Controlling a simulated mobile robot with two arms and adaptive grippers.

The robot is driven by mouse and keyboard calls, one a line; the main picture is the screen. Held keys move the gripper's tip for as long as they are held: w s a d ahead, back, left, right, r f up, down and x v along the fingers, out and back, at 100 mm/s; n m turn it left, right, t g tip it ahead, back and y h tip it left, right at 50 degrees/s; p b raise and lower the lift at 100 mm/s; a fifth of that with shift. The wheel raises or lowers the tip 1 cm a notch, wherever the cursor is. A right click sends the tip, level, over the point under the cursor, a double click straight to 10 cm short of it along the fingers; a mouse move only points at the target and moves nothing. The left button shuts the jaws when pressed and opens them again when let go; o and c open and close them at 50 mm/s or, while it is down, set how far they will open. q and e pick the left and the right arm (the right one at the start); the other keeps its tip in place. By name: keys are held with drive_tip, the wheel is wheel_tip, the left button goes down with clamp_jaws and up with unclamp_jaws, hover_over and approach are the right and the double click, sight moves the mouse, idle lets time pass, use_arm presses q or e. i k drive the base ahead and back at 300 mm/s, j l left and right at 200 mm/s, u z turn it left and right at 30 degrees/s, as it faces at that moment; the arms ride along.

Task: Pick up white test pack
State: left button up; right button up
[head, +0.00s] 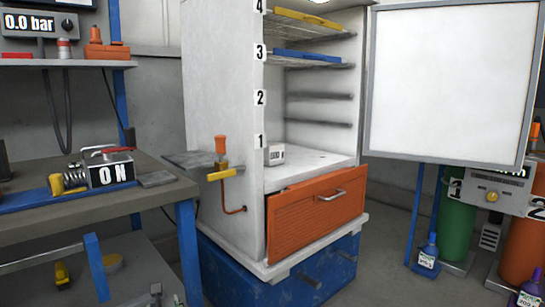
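A small whitish block with dark marking on its front (275,154) sits on the floor of the open white cabinet (222,90), at its left front, beside the number 1 label. It is the only thing in view that looks like the white test pack; its lettering is too small to read. Neither of my grippers shows in the head view.
The cabinet door (440,85) stands open to the right. Wire shelves above hold a yellow tray (308,18) and a blue tray (305,57). An orange drawer (318,211) is below. A workbench (120,205) stands left. A yellow-handled valve (225,173) sticks out from the cabinet's left side.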

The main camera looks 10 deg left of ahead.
sight(274, 152)
drive_tip(key=i+j, duration=0.8)
drive_tip(key=k, duration=0.15)
